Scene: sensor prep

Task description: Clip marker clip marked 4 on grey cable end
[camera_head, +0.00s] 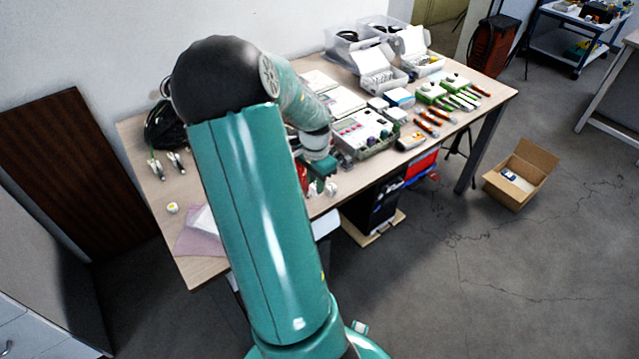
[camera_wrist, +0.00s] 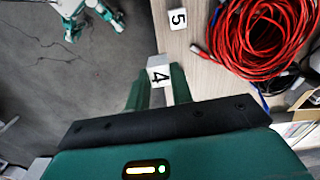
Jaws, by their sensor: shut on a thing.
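The marker clip marked 4 (camera_wrist: 159,73) is a small white block with a black digit, between the fingertips of my gripper (camera_wrist: 157,84) in the wrist view. My gripper is shut on it, at the table's edge in that view. In the head view my gripper (camera_head: 321,184) is near the front edge of the table, partly behind my arm. A cable end with a pale grey-blue plug (camera_wrist: 198,51) lies beside the red coil in the wrist view. I cannot tell whether it is the grey cable end.
A white clip marked 5 (camera_wrist: 177,19) lies on the table (camera_head: 138,139) near its edge. A red cable coil (camera_wrist: 262,42) lies beside it. A black cable coil (camera_head: 163,127) is at the table's left. Boxes, a device (camera_head: 362,136) and tools crowd the right half.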

